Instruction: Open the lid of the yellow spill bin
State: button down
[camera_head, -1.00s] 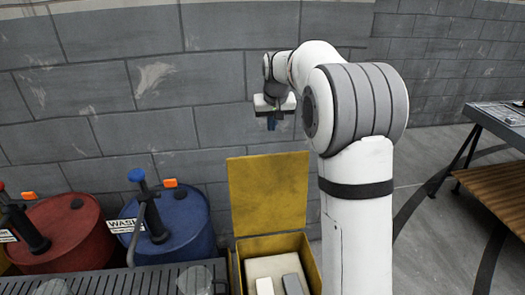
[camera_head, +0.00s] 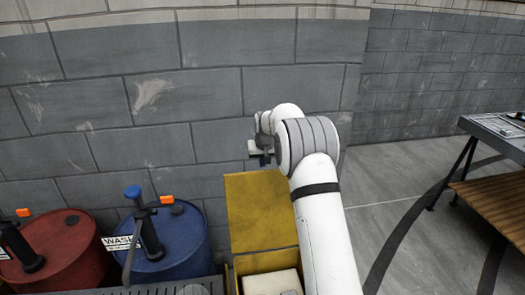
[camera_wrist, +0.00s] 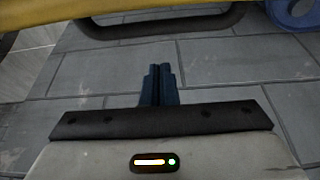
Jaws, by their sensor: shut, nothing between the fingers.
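The yellow spill bin (camera_head: 240,270) stands at the bottom centre of the head view, partly cut off by the frame. Its yellow lid (camera_head: 258,212) is open and stands up at the back of the bin. Pale contents (camera_head: 272,284) show inside. My gripper (camera_head: 263,161) is just above the lid's top edge in the head view, partly hidden by my arm. In the wrist view its dark fingers (camera_wrist: 160,84) are together and empty. A yellow edge (camera_wrist: 160,8) and a black bar (camera_wrist: 165,27) lie beyond the fingertips, apart from them.
A blue drum (camera_head: 178,240) with a pump stands left of the bin, and a red drum (camera_head: 62,245) farther left. A grey block wall (camera_head: 180,90) is behind. A table (camera_head: 500,130) stands at the right, with clear floor (camera_head: 385,195) between.

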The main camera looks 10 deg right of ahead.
jog(key=shift+s+r, duration=0.15)
jog(key=shift+s, duration=0.8)
jog(key=shift+s+r, duration=0.15)
jog(key=shift+s, duration=0.75)
